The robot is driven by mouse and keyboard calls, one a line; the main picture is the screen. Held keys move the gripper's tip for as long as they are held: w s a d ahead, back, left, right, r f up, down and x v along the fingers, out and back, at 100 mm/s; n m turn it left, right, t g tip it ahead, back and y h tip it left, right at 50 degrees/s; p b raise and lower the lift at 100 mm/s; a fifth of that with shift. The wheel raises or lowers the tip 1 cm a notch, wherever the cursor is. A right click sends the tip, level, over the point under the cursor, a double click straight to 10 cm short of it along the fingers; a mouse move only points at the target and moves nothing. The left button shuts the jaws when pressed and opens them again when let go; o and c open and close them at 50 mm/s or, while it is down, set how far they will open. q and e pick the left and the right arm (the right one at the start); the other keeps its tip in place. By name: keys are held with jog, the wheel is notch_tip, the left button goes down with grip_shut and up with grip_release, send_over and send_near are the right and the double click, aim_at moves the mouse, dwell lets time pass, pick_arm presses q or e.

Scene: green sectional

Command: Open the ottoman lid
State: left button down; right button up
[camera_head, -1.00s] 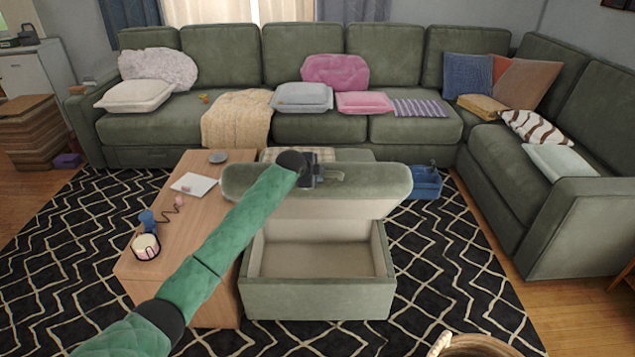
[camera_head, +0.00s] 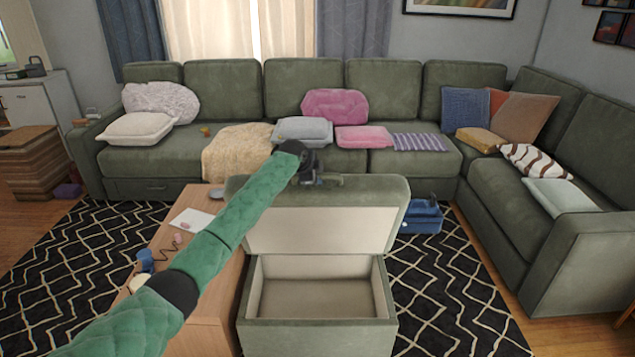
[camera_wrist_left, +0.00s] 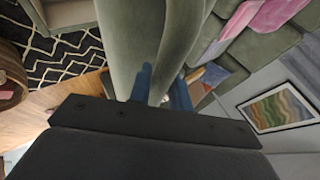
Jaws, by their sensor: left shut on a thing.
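The green ottoman (camera_head: 318,337) stands on the rug with its pale inside showing and empty. Its lid (camera_head: 322,230) is tilted up high, nearly upright, with the cream underside facing me. My left gripper (camera_head: 310,178) is at the lid's upper edge, left of its middle. In the left wrist view the lid's green edge (camera_wrist_left: 150,45) passes between my two blue fingers (camera_wrist_left: 160,88), which are shut on it. My right gripper is not in view.
A wooden coffee table (camera_head: 222,290) stands close on the left of the ottoman, under my left arm. The green sectional (camera_head: 385,163) runs behind and along the right. A blue box (camera_head: 422,216) sits on the rug right of the lid.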

pick_arm(q)
jog(key=shift+w, duration=0.15)
jog(key=c, duration=1.3)
grip_release()
jog(key=shift+r, duration=0.1)
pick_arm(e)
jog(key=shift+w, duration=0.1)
pick_arm(q)
jog(key=b+v, duration=0.1)
jog(key=v, duration=0.6)
jog(key=shift+a+r, duration=0.15)
jog(key=shift+r, duration=0.1)
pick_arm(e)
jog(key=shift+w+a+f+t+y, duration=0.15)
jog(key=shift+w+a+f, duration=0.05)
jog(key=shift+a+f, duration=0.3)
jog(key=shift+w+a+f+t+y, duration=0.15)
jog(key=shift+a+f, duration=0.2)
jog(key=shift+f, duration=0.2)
